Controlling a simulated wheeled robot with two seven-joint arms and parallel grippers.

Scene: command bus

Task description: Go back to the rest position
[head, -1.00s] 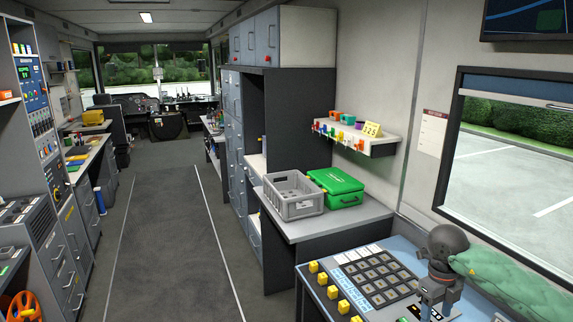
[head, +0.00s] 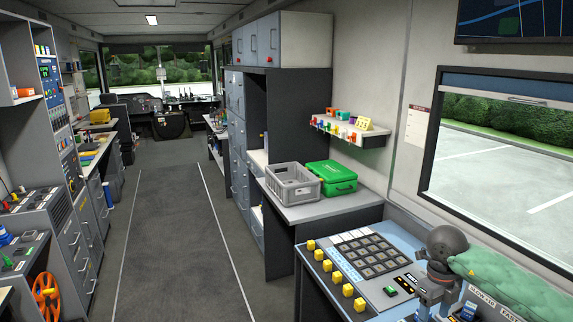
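My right arm, in a green sleeve with a dark grey wrist, comes in from the right edge of the head view. Its gripper (head: 432,296) points down over the right part of the control desk (head: 318,289). I see nothing held in it, but the fingers are small and dark, and I cannot tell if they are open or shut. My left arm and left gripper are not in view.
The desk carries a button panel (head: 372,254) and several yellow knobs (head: 340,292). Behind it, a grey crate (head: 292,190) and a green case (head: 331,178) stand on a counter. Cabinets and an orange wheel (head: 47,292) line the left. The aisle floor (head: 178,245) is clear.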

